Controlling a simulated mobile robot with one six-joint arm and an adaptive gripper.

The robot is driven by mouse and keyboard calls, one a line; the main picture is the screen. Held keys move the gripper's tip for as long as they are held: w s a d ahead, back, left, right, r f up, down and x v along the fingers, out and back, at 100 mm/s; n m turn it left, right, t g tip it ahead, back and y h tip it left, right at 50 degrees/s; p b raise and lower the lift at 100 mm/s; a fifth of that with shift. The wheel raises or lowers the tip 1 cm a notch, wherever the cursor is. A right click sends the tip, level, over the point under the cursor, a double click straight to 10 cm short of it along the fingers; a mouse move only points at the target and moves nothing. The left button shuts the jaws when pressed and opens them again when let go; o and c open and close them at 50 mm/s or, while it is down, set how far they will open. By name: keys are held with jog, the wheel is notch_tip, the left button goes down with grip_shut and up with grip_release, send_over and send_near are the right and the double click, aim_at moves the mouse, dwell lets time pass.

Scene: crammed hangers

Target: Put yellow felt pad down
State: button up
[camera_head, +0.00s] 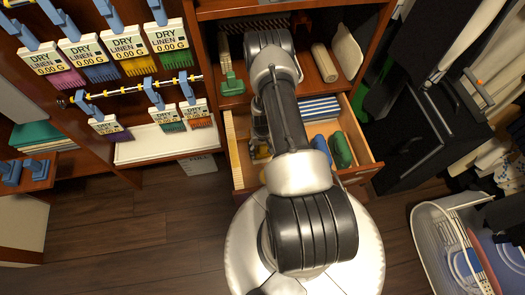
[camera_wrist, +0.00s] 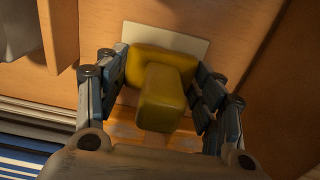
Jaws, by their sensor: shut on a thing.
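The yellow felt pad (camera_wrist: 162,100) is a blocky yellow piece with a raised grip in the middle of the wrist view. My gripper (camera_wrist: 162,76) is shut on it, with one finger pressed on each side. A pale flat rectangle (camera_wrist: 190,42) shows just behind the pad; I cannot tell whether it is part of it. I cannot tell whether the pad touches the drawer floor.
The drawer holds striped blue-and-white items (camera_head: 319,108), a blue piece (camera_head: 321,148) and a green piece (camera_head: 342,150). A green handled piece (camera_head: 232,84) is on the shelf above. Hanging labelled swatches (camera_head: 90,60) stand left. A white basket (camera_head: 432,240) stands at lower right.

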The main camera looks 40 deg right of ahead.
jog(key=shift+f, duration=0.25)
jog(key=shift+f, duration=0.15)
jog(key=o, duration=0.9)
